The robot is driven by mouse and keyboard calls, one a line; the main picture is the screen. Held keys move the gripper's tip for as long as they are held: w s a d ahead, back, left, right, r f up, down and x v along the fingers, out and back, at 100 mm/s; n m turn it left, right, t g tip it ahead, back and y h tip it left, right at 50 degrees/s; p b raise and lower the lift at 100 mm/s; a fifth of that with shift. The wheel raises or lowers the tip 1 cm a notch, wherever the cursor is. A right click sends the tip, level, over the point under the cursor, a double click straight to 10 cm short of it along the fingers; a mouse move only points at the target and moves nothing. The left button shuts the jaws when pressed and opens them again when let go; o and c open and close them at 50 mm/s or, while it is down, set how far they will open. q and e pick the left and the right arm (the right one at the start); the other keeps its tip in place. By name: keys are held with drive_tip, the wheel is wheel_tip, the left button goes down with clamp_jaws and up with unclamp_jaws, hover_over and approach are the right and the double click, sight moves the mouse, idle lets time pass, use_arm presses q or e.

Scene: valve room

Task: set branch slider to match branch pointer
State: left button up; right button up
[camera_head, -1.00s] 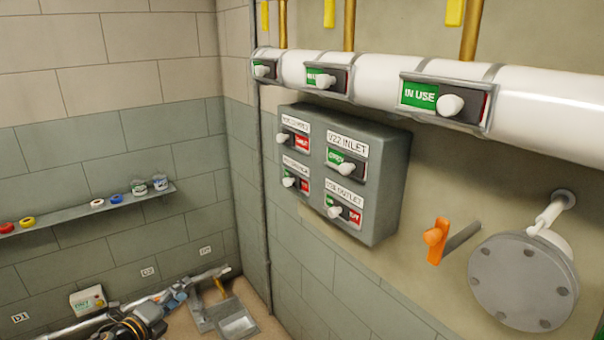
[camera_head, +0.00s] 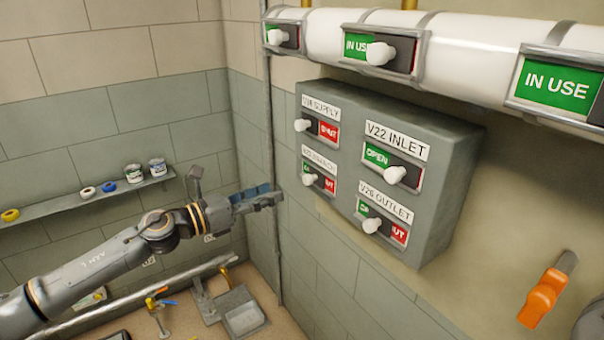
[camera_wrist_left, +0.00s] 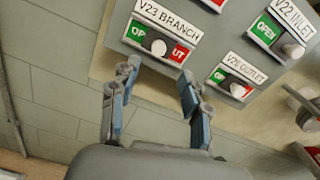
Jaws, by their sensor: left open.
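The branch slider is a white knob (camera_head: 309,181) in the lower-left slot of the grey panel (camera_head: 455,150). In the left wrist view the knob (camera_wrist_left: 158,47) sits near mid-slot under the V23 BRANCH label (camera_wrist_left: 166,20), with green showing on its left and red on its right. My left gripper (camera_head: 277,195) is open and empty, left of the panel; in the left wrist view its two fingers (camera_wrist_left: 158,72) stand apart below the slot. An orange handle (camera_head: 542,298) shows at the lower right; I cannot tell whether it is the branch pointer. My right gripper is not in view.
The panel also holds the V22 INLET knob (camera_head: 394,174), the outlet knob (camera_head: 371,225) and the upper-left supply knob (camera_head: 304,125). A white pipe (camera_head: 480,50) with IN USE sliders runs above. A shelf (camera_head: 80,207) with small items is on the left wall.

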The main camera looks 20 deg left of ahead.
sight(304, 180)
use_arm(q)
drive_tip(key=p+x, duration=0.3)
drive_tip(key=x, duration=0.6)
drive_tip(key=shift+w, duration=0.1)
drive_tip(key=shift+w+d, duration=0.2)
drive_tip(key=shift+w, duration=0.05)
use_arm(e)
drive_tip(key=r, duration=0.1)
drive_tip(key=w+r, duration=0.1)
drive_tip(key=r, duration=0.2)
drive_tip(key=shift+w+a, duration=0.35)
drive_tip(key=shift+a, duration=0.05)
use_arm(q)
drive_tip(key=shift+c, duration=0.2)
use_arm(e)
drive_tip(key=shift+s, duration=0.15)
use_arm(q)
clamp_jaws()
